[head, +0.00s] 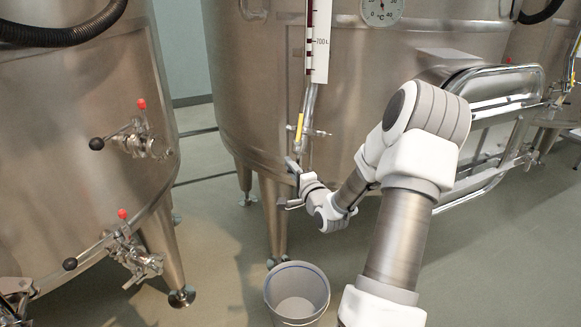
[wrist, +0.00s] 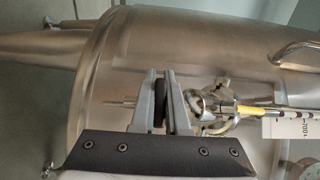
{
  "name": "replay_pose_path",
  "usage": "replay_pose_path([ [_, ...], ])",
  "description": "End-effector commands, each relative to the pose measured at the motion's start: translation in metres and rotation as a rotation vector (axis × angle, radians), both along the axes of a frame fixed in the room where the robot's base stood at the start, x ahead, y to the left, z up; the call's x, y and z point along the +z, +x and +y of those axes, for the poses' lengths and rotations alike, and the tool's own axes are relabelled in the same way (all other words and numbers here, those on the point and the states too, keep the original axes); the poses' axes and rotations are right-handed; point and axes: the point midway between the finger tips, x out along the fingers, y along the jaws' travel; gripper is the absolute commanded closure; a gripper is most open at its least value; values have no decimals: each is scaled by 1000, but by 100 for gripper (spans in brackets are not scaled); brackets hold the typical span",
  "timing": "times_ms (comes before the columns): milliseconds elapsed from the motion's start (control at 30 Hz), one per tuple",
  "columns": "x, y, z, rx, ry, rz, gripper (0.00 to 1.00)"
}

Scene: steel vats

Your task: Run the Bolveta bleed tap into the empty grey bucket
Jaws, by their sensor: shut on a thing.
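The tap (head: 303,148) sits at the foot of the sight tube on the middle steel vat; no name label is readable. In the wrist view its metal body (wrist: 203,102) lies just right of the fingers. My gripper (head: 294,166) is at this tap. In the wrist view my gripper (wrist: 160,105) is shut on a black handle (wrist: 159,87), which shows between the two fingers. The grey bucket (head: 297,312) stands on the floor below and in front of the tap, with a blue line near its rim. It looks empty. The tap's outlet is hidden, and no flow is visible.
The left vat (head: 75,120) carries two valves with red and black knobs (head: 140,135). A gauge scale (head: 318,40) and a dial thermometer (head: 381,10) are on the middle vat.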

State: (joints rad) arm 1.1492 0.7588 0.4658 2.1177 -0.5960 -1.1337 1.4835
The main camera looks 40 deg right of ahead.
Motion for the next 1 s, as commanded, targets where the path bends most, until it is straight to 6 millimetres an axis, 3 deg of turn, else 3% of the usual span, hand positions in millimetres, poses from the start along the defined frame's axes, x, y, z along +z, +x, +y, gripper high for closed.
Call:
replay_pose_path([
  [233, 3, 0, 0, -1, -35, 51, 100],
  [600, -5, -1, -1, 0, -226, 328, 100],
  [933, -8, -2, -2, -1, -239, 347, 100],
  [967, -8, -2, -2, -1, -239, 347, 86],
  [1000, -8, -2, -2, -1, -239, 346, 79],
])
